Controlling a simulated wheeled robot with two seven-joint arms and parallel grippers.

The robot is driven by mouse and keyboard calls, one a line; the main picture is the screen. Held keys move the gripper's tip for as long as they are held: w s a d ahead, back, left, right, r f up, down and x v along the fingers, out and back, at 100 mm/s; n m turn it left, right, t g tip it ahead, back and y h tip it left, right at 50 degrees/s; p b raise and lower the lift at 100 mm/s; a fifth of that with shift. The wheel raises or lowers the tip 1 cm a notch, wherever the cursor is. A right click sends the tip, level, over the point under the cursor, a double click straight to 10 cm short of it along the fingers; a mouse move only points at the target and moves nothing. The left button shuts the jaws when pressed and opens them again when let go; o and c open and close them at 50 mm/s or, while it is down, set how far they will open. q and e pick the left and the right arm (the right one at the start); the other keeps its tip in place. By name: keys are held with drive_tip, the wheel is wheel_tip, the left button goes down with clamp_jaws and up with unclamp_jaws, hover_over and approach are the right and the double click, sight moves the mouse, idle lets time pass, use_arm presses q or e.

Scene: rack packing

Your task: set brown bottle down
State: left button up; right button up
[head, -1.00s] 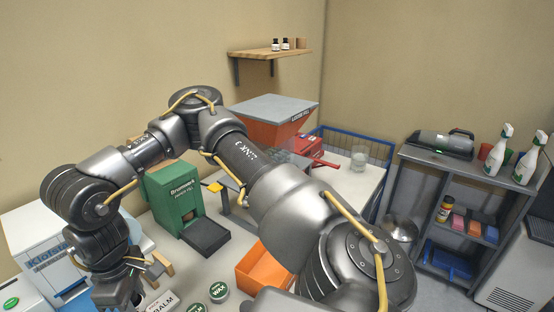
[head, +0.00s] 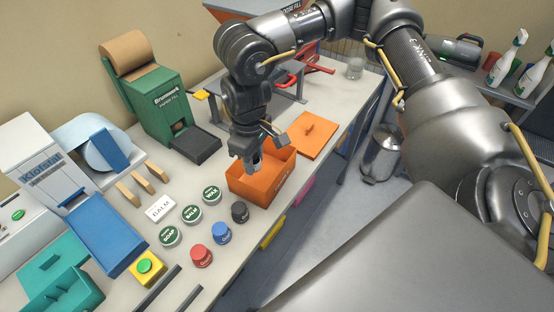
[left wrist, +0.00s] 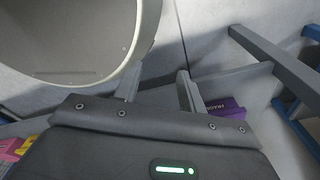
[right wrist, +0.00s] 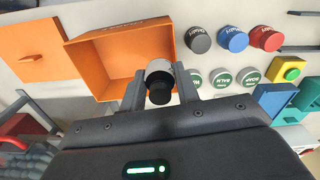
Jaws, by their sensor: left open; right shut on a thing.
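My right gripper (head: 254,160) is shut on the bottle, above the open orange box (head: 238,182) in the head view. In the right wrist view the bottle (right wrist: 158,68) shows a black cap and a pale label or body between the fingertips (right wrist: 160,88); no brown surface is clear. It overlaps the edge of the orange box (right wrist: 85,62); I cannot tell whether its base touches anything. My left gripper (left wrist: 158,88) is open and empty in the left wrist view, and out of the head view.
The orange lid (head: 312,136) lies behind the box. Black (head: 240,212), blue (head: 222,233) and red (head: 201,256) jars, several green-topped tins (head: 192,214) and a white balm box (head: 160,209) stand nearby. A green paper-fill machine (head: 165,110) stands further back.

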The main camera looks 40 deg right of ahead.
drive_tip(key=n+b, duration=0.1)
drive_tip(key=b, duration=0.1)
drive_tip(key=w+f+n+b, duration=0.1)
drive_tip(key=n+b, duration=0.1)
drive_tip(key=f+n+b, duration=0.1)
drive_tip(key=n+b, duration=0.1)
drive_tip(key=shift+w+d+f, duration=0.15)
drive_tip(key=shift+w+f, duration=0.1)
drive_tip(key=shift+w, duration=0.05)
drive_tip(key=w+n+b, duration=0.1)
drive_tip(key=n+b, duration=0.7)
drive_tip(key=n, duration=0.1)
use_arm(q)
drive_tip(key=a+f+b, duration=0.1)
drive_tip(key=a+f, duration=0.3)
drive_tip(key=f, duration=1)
drive_tip(key=shift+w+f+y, duration=0.3)
drive_tip(key=shift+w+f, duration=0.05)
drive_tip(key=shift+f, duration=0.05)
use_arm(e)
drive_tip(key=n, duration=0.1)
hover_over(255, 182)
drive_tip(key=s+a, duration=0.1)
drive_tip(key=s, duration=0.1)
drive_tip(key=shift+f, duration=3.3)
wheel_tip(255, 182, down, 3)
drive_tip(key=shift+f, duration=0.5)
use_arm(q)
drive_tip(key=shift+w+a, duration=0.1)
drive_tip(key=shift+w, duration=0.5)
